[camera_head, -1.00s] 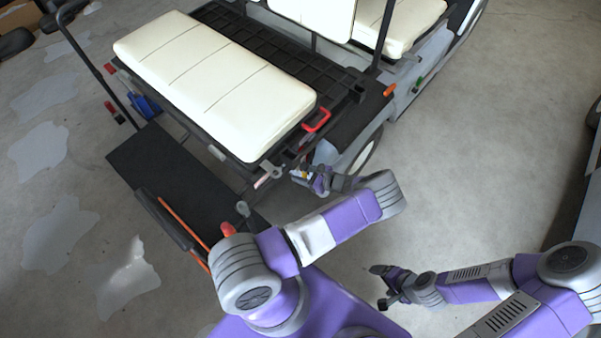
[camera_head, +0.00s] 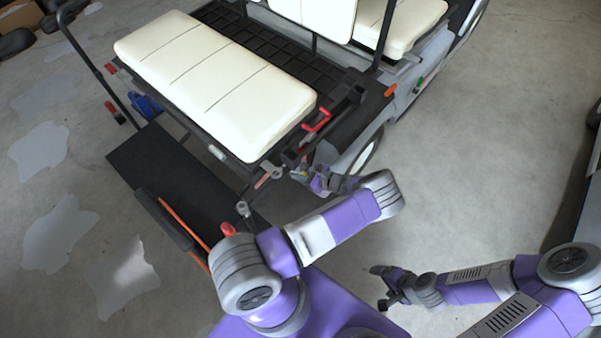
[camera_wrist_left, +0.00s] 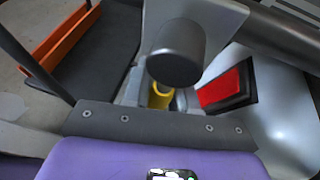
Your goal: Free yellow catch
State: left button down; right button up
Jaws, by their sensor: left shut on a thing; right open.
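The yellow catch (camera_wrist_left: 161,96) shows in the left wrist view as a small yellow piece, partly hidden behind a dark grey cylinder (camera_wrist_left: 176,53). In the head view I cannot make it out clearly. My left gripper (camera_head: 302,175) is at the cart's rear corner, below the red handle (camera_head: 317,121) and beside the seat's near end. It is shut on what looks like the yellow catch; its fingertips are mostly hidden in the wrist view. My right gripper (camera_head: 380,287) is open and empty, over bare floor at the lower right.
The cream seat (camera_head: 215,85) lies along the cart's rear, above a dark footboard (camera_head: 165,165). A wheel (camera_head: 366,152) is just right of my left gripper. A red reflector (camera_wrist_left: 226,88) is near the catch. The floor (camera_head: 480,150) right of the cart is clear.

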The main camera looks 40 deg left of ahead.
pick_arm(q)
jog(key=shift+s+a+r+m+g+y+b, duration=0.1)
jog(key=shift+s+r+m+g+y+b, duration=0.15)
jog(key=shift+s+m+g+b, duration=0.5)
jog(key=shift+s+r+m+g+y+b, duration=0.2)
jog(key=shift+s+m+g+b, duration=0.25)
jog(key=shift+m, duration=0.45)
jog(key=shift+s+a+r+m+g+y+b, duration=0.2)
jog(key=shift+s+m+g+b, duration=0.25)
jog(key=shift+m+b, duration=0.35)
jog(key=shift+d, duration=0.15)
jog(key=c, duration=1)
grip_release()
jog(key=shift+o, duration=0.2)
jog(key=p+v, duration=0.1)
jog(key=v, duration=0.6)
jog(key=shift+d, duration=0.3)
